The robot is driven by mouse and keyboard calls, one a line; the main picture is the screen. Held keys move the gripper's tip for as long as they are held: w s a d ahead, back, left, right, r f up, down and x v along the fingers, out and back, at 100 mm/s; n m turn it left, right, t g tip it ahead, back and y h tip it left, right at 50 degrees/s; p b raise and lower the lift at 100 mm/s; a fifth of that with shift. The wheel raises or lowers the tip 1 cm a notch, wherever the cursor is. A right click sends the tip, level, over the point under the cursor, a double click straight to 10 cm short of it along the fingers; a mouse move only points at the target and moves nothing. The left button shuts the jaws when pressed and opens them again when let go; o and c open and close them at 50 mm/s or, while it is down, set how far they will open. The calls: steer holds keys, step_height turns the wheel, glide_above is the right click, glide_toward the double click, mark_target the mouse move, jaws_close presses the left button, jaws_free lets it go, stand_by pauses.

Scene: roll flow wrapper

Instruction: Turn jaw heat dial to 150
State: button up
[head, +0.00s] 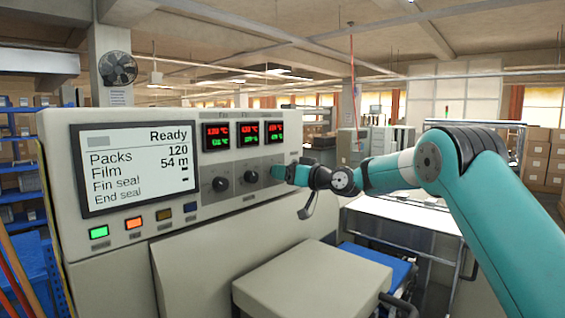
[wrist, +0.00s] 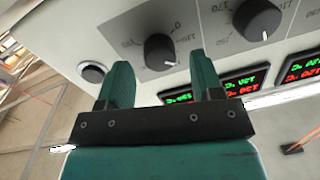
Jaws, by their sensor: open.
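Dark round dials sit on the grey strip of the control panel. In the head view I see a left dial (head: 220,184) and a middle dial (head: 250,176). My gripper (head: 290,174) is at the strip's right end and hides what is behind it there. In the wrist view, upside down, a dial (wrist: 160,48) with a white pointer mark lies just beyond and between my open, empty fingers (wrist: 160,62). Contact is not visible. Another dial (wrist: 257,20) is to its right. I cannot tell which is the jaw heat dial; the labels are hard to read.
Red and green temperature readouts (head: 245,134) are above the dials. A screen (head: 134,163) reads Ready, Packs 120, Film 54 m. Coloured buttons (head: 133,223) are below it. A round button (wrist: 92,72) is beside the near dial. A grey box-shaped cover (head: 312,280) juts out below.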

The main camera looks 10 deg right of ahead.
steer(key=shift+x, duration=0.8)
steer(key=c, duration=0.9)
steer(key=shift+f+m, duration=0.1)
steer(key=shift+m, duration=0.2)
steer(key=m+p, duration=0.1)
steer(key=m, duration=0.9)
steer(key=m+t+p, duration=0.1)
steer(key=m, duration=1)
steer(key=shift+h+p, duration=0.3)
steer(key=shift+p, duration=0.1)
steer(key=shift+f, duration=0.1)
